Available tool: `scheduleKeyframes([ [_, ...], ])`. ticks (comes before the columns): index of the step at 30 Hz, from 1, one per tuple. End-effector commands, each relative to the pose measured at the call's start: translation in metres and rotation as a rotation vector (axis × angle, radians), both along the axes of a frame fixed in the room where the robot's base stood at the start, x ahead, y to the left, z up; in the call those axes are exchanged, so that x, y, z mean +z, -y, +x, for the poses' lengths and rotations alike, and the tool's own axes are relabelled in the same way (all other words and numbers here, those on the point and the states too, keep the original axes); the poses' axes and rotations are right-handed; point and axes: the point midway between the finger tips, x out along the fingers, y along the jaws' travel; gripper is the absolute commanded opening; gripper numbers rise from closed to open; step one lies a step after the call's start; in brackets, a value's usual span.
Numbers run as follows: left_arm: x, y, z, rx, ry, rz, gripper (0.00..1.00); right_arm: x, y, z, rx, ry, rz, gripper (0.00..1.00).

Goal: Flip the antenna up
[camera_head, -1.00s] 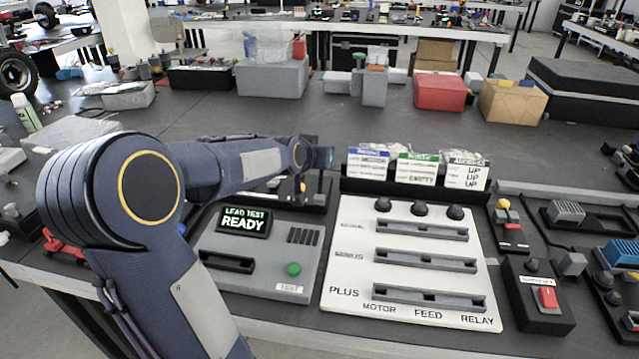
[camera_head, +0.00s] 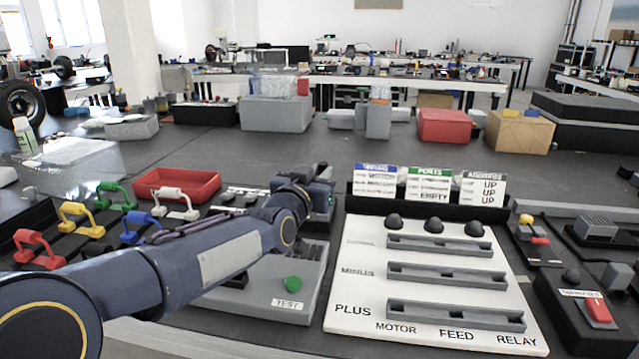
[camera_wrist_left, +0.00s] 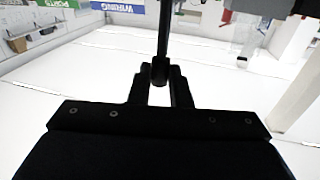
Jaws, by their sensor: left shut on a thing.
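My left gripper (camera_head: 318,200) is at the back of the grey test box (camera_head: 262,285), left of the white panel. In the left wrist view, its narrow dark fingers (camera_wrist_left: 160,82) are closed on a thin dark rod, apparently the antenna (camera_wrist_left: 164,30). The rod runs from the fingertips to the top edge of that view. In the head view my arm and gripper hide the antenna, so its angle to the table cannot be told there. My right gripper is not in view.
The white panel (camera_head: 362,300) has slotted grey rails and black knobs, with label cards (camera_head: 428,184) behind it. Coloured handles (camera_head: 80,218) and a red tray (camera_head: 176,185) stand left of my arm.

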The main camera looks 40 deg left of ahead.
Motion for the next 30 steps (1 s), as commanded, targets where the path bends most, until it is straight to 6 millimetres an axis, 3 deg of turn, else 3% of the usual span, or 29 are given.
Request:
scheduleKeyframes([
  [11,0.0,0.001,0.0,-0.001,0.002,0.002,0.0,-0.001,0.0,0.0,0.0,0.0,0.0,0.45],
  [12,0.0,0.001,0.0,-0.001,0.002,0.002,0.22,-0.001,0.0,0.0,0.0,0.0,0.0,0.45],
  [16,0.0,0.001,0.0,-0.001,0.002,0.002,0.39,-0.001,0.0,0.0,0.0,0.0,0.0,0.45],
  [25,0.0,0.001,-0.002,0.0,0.002,0.001,0.4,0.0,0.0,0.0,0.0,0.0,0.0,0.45],
  [30,0.001,0.008,-0.021,0.0,0.002,0.001,0.4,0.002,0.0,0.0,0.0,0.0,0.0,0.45],
])
